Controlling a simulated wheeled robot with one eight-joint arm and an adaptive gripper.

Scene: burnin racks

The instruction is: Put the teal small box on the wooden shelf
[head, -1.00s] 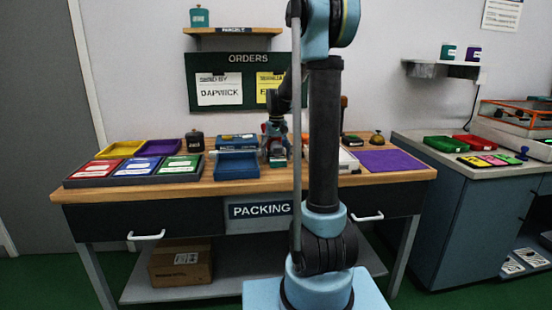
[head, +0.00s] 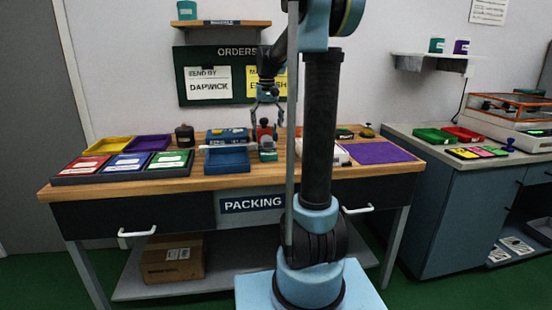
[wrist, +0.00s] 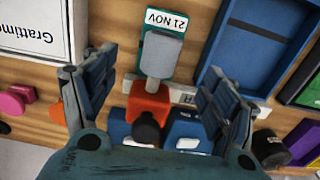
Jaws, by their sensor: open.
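A small teal-green box with a white "21 NOV" label shows in the wrist view (wrist: 160,40), partly covered by a grey block on a red-orange body. It seems to be the small green shape on the packing table in the head view (head: 268,156). The wooden shelf (head: 235,23) is high on the wall, with a teal container (head: 187,10) at its left end. My gripper (head: 266,112) is open and empty above the red item (head: 264,133); in the wrist view its fingers (wrist: 155,95) stand wide on either side of that item, apart from it.
A blue tray (head: 227,167) lies left of the small box, and coloured trays fill the table's left side. A dark jar (head: 185,137) stands behind them. A purple mat (head: 380,153) lies right. A grey shelf (head: 430,62) holds teal and purple containers.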

